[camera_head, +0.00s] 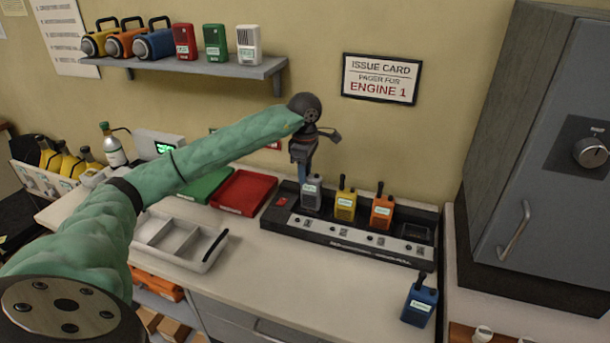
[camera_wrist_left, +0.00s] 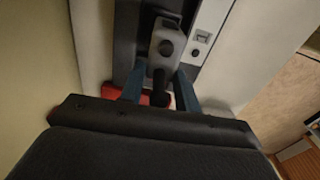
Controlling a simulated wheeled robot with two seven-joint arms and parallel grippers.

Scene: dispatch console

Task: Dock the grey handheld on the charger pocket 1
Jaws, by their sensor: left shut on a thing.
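The grey handheld (camera_head: 312,193) stands upright at the left end of the black charger (camera_head: 345,240), at its leftmost pocket. I cannot tell whether its base is fully seated there. My left gripper (camera_head: 304,172) reaches down from above and is shut on the handheld's upper part. In the left wrist view the grey handheld (camera_wrist_left: 167,45) lies between the blue fingers of the gripper (camera_wrist_left: 159,88), over the charger (camera_wrist_left: 122,50). The fingers hide part of it. My right gripper is not in view.
A yellow handheld (camera_head: 345,206) and an orange handheld (camera_head: 382,212) stand in the charger's middle pockets; the rightmost pocket (camera_head: 417,233) is empty. A blue handheld (camera_head: 419,305) stands at the counter's front right. A red tray (camera_head: 244,193) and white divided tray (camera_head: 205,262) lie left.

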